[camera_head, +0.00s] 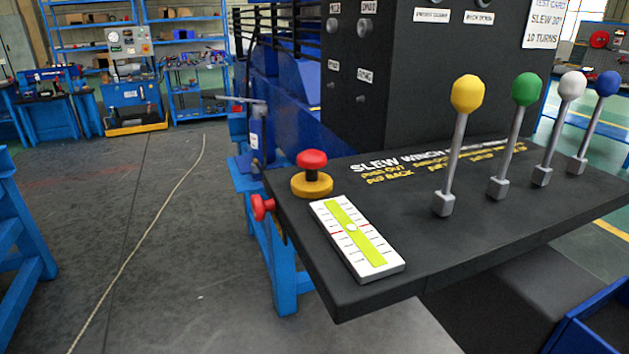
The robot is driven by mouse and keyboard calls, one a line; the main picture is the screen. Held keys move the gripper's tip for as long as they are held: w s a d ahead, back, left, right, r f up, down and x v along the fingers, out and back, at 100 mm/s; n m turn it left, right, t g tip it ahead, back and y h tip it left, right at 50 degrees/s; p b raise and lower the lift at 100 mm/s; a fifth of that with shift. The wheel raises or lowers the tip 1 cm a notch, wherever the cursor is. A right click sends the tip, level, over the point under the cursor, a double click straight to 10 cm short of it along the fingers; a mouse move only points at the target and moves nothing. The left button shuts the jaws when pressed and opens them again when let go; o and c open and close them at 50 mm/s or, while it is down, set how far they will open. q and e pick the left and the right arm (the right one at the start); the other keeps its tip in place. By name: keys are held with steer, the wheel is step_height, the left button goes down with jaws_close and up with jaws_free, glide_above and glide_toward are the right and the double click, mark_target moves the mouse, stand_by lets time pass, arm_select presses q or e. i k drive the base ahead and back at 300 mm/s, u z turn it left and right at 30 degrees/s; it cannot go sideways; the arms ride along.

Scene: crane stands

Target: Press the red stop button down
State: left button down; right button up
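The red stop button (312,160) is a mushroom-shaped cap on a dark stem, set on a round yellow base (312,185). It stands at the left back corner of the black control panel (440,266). The cap sits clearly above the yellow base, with the stem showing between them. Nothing touches the button. Neither my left gripper nor my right gripper is in view.
A white and lime level gauge (357,238) lies in front of the button. Levers with yellow (467,93), green (527,89), white (572,85) and blue (607,83) knobs stand to the right. A red knob (263,207) sticks out at the panel's left edge. Open floor lies left.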

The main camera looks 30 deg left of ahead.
mark_target(312, 160)
steer(key=z, duration=2.65)
steer(key=k, duration=0.4)
steer(key=u, duration=2.6)
